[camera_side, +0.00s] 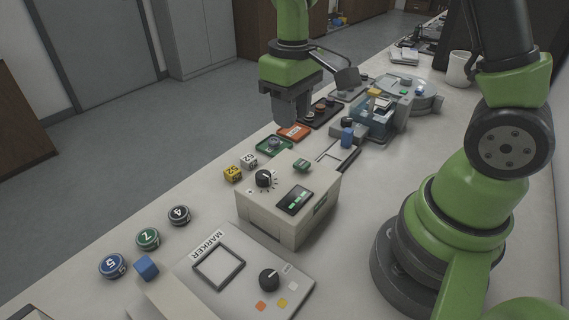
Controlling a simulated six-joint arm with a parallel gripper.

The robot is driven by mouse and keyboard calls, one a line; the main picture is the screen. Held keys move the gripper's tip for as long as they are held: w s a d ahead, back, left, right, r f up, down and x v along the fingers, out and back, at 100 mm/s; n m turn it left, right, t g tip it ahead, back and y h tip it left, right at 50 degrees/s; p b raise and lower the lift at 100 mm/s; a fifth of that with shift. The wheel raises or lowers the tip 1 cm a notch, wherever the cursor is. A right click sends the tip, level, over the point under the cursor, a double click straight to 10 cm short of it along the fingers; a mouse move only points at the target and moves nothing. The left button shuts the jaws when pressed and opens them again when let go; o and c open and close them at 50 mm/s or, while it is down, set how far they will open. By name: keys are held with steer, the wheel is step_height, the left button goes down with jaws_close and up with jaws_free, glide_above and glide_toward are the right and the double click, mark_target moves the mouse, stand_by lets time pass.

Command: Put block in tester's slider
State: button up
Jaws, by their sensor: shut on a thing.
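My gripper (290,112) hangs above the orange tray and the green tray, near the back edge of the table. It is shut on the block, which its dark fingers hide in this view. The beige tester box (318,215) stands in front of it, with a black dial and a small lit display on top. I cannot tell for certain which part is the tester's slider.
The marker panel (235,295), several round numbered buttons and a blue cube (146,267) are at the front left. A grey-blue machine (378,118) and white mug (459,69) stand farther back.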

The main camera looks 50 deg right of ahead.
steer(key=w+d+f, duration=0.4)
steer(key=d, duration=0.4)
glide_above(314, 148)
step_height(314, 148, down, 4)
step_height(314, 148, down, 10)
steer(key=shift+r, duration=0.2)
steer(key=shift+f, duration=0.15)
steer(key=o, duration=0.9)
